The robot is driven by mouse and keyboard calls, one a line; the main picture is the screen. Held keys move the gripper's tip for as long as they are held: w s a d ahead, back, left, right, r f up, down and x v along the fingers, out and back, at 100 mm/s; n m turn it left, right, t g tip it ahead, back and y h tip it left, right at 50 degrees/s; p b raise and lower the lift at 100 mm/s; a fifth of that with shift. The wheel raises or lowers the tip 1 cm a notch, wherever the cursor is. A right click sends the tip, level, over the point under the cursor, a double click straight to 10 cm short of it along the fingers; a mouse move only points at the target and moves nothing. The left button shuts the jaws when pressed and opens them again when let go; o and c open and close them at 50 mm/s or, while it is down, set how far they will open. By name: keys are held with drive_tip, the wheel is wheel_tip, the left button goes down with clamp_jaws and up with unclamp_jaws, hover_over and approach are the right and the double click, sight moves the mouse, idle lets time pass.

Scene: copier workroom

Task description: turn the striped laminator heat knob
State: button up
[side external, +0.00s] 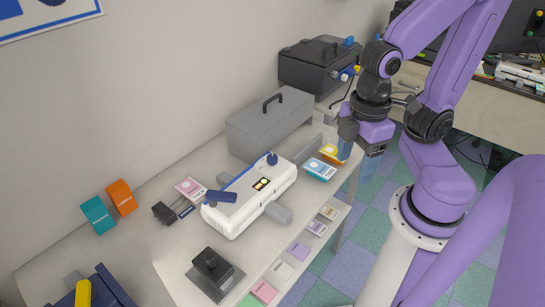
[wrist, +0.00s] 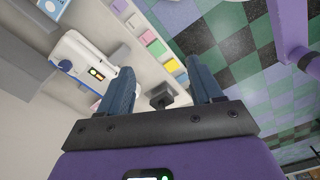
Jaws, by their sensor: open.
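The white laminator (side external: 250,205) stands on the table in the side view, with a lit orange display on its top. A dark blue round knob (side external: 272,159) sits at its far end; I cannot make out stripes on it. A blue bar or lever (side external: 220,196) lies across its near end. In the wrist view the laminator (wrist: 85,50) is at the upper left, and the blue knob (wrist: 65,66) shows on it. My gripper (side external: 358,163) is open and empty, to the right of the laminator and apart from it. Its two blue fingers (wrist: 160,70) are spread in the wrist view.
A grey toolbox (side external: 270,125) stands behind the laminator. Yellow and blue packs (side external: 322,168) lie between the laminator and my gripper. A black block (side external: 212,270) stands in front. Several coloured pads (side external: 300,250) line the table's right edge. Teal and orange boxes (side external: 98,215) are at left.

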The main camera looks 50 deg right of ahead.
drive_tip(key=w+m+g, duration=0.1)
drive_tip(key=w+m, duration=0.8)
drive_tip(key=m, duration=0.1)
drive_tip(key=m+y, duration=0.3)
drive_tip(key=m, duration=1.2)
hover_over(272, 156)
drive_tip(key=s, duration=0.4)
drive_tip(key=f, duration=0.2)
drive_tip(key=w+d+f+m+t+y, duration=0.1)
drive_tip(key=w+d+f+m, duration=0.1)
drive_tip(key=w+d+m, duration=0.35)
drive_tip(key=shift+m, duration=0.35)
drive_tip(key=x, duration=0.5)
drive_tip(key=s+x, duration=0.1)
drive_tip(key=x, duration=0.4)
drive_tip(key=s+d+x, duration=0.1)
drive_tip(key=x, duration=0.4)
drive_tip(key=shift+a+f, duration=0.15)
drive_tip(key=shift+f, duration=0.4)
drive_tip(key=c, duration=1)
drive_tip(key=shift+c, duration=0.2)
